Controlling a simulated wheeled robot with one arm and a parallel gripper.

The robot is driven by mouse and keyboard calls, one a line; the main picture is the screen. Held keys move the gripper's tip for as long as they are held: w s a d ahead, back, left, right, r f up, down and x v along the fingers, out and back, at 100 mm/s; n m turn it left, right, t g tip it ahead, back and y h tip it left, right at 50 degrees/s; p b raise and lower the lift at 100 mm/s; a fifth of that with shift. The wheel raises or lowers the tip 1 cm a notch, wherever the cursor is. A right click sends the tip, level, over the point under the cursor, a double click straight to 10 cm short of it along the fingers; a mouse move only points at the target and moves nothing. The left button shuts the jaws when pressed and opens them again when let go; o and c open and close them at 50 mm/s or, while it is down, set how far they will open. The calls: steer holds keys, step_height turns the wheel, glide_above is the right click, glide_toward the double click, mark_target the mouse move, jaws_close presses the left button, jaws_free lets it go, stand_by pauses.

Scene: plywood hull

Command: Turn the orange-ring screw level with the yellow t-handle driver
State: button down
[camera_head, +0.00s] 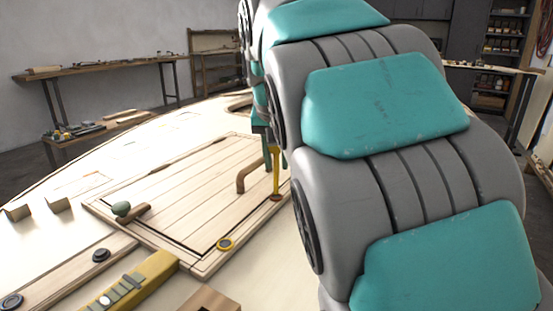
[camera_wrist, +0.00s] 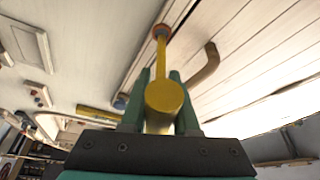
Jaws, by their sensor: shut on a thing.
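The yellow t-handle driver (camera_head: 276,172) stands about upright at the panel's right corner. Its lower end meets the orange-ring screw (camera_head: 275,197), of which little more than the rim shows. In the wrist view the driver's thick yellow handle (camera_wrist: 165,97) lies between my fingers, and its shaft runs to the orange-red ring (camera_wrist: 161,30). My gripper (camera_wrist: 161,105) is shut on the handle. In the head view my gripper (camera_head: 264,133) is partly hidden by my arm. The screw's slot angle cannot be seen.
A brown bent handle (camera_head: 250,177) rises from the plank panel (camera_head: 180,190) close left of the driver. A yellow-ring screw (camera_head: 225,244) sits at the panel's near corner. A yellow level-like tool (camera_head: 155,267) and a wooden block (camera_head: 208,301) lie in front.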

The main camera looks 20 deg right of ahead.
steer(key=n+y, duration=0.1)
steer(key=n, duration=0.1)
steer(key=n+y, duration=0.1)
steer(key=n, duration=0.2)
steer(key=shift+a+b, duration=0.2)
steer(key=shift+b, duration=0.1)
steer(key=n+y, duration=0.1)
steer(key=n, duration=0.1)
steer(key=n+y, duration=0.1)
steer(key=n, duration=0.2)
steer(key=shift+a+g+p, duration=0.15)
steer(key=shift+g+p, duration=0.15)
steer(key=n+g+y, duration=0.1)
steer(key=n, duration=0.3)
steer(key=shift+s+a, duration=0.1)
steer(key=shift+s, duration=0.05)
